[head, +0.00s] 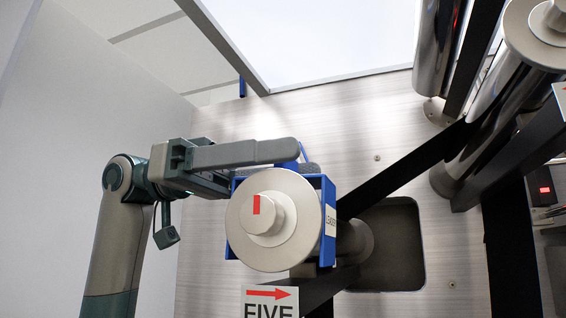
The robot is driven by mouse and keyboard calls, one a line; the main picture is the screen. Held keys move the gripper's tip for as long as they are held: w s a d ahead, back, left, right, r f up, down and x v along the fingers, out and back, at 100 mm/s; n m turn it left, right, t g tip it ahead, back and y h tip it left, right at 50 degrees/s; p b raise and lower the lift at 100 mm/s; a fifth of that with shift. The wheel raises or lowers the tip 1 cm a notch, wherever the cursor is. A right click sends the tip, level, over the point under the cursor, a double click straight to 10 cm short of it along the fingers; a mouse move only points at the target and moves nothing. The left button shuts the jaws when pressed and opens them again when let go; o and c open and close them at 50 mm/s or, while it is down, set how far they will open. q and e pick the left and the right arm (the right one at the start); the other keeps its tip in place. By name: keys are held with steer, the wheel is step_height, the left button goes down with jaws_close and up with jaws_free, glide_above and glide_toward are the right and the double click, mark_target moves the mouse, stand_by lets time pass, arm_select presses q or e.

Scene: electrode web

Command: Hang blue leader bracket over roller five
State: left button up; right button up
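The blue leader bracket (329,222) is a blue frame with a white label reading LEADER. The disk hides much of the frame, so I cannot tell whether the bracket rests on the roller. My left gripper (303,160) comes in from the left just above the roller. Its fingers lie on either side of a thin blue upright part of the bracket and look shut on it; the near finger hides most of the grip. My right gripper is not in view.
A sign reading FIVE with a red arrow (270,300) is below the roller. A black web (410,175) runs up to the right toward shiny rollers (500,105). A dark recess (400,245) opens in the metal panel (340,115). Space at upper left is free.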

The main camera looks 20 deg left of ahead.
arm_select(q)
steer(key=shift+r, duration=0.1)
steer(key=shift+r+b, duration=0.45)
steer(key=shift+r, duration=0.25)
steer(key=r, duration=0.1)
steer(key=d+r+b, duration=0.1)
steer(key=shift+s+r, duration=0.15)
steer(key=shift+r, duration=0.2)
steer(key=s+d+r+b, duration=0.2)
steer(key=d+r, duration=0.4)
steer(key=d, duration=0.4)
steer(key=shift+s+d+r+b, duration=0.2)
steer(key=shift+s+r+b, duration=0.15)
steer(key=shift+b, duration=0.1)
steer(key=shift+a, duration=0.1)
steer(key=shift+r, duration=0.1)
step_height(320, 180, up, 7)
steer(key=p, duration=0.7)
steer(key=shift+p, duration=0.4)
